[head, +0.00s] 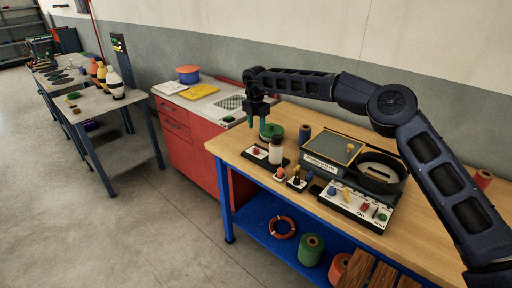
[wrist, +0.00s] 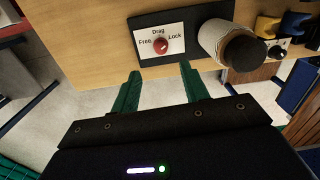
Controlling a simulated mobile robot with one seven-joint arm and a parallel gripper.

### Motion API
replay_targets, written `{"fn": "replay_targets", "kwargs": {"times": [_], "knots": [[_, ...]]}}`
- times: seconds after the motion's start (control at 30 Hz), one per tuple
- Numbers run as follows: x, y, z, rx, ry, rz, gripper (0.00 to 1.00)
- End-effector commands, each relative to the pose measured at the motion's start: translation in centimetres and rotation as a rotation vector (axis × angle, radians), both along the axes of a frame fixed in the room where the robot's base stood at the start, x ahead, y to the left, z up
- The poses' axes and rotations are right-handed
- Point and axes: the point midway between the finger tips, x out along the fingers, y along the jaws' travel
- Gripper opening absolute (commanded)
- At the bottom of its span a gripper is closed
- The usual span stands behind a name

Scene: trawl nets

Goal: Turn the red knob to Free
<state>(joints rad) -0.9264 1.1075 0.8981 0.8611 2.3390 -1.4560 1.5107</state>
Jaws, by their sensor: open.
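The red knob (wrist: 161,46) sits on a white label plate (wrist: 146,57). The plate reads Free on the left, Drag at the top and Lock on the right. The knob's exact setting is too small to tell. In the head view the plate (head: 252,155) lies near the left end of the wooden bench. My gripper (wrist: 160,72) is open and empty, its two green fingers apart and pointing towards the plate's lower edge. The knob is beyond the fingertips, roughly in line with the gap between them. In the head view my gripper (head: 257,121) hangs above the plate.
A pale cylinder with a dark top (wrist: 228,44) stands right of the plate, on the same dark base. Small knobs and switches (head: 296,180) sit further right, then a panel box (head: 322,163). The red cabinet (head: 190,140) is left of the bench.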

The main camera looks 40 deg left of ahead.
Motion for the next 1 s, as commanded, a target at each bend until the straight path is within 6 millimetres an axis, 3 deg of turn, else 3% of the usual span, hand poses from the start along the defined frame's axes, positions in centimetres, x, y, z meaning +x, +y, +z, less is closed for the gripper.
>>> {"fn": "replay_targets", "kwargs": {"times": [0.27, 0.7, 1.0], "knots": [[-0.5, 0.0, -2.3, -0.013, 0.020, -0.009, 0.45], [-0.4, -0.2, -9.2, -0.011, 0.018, -0.009, 0.45], [-0.4, -0.2, -11.1, -0.009, 0.016, -0.008, 0.45]]}}
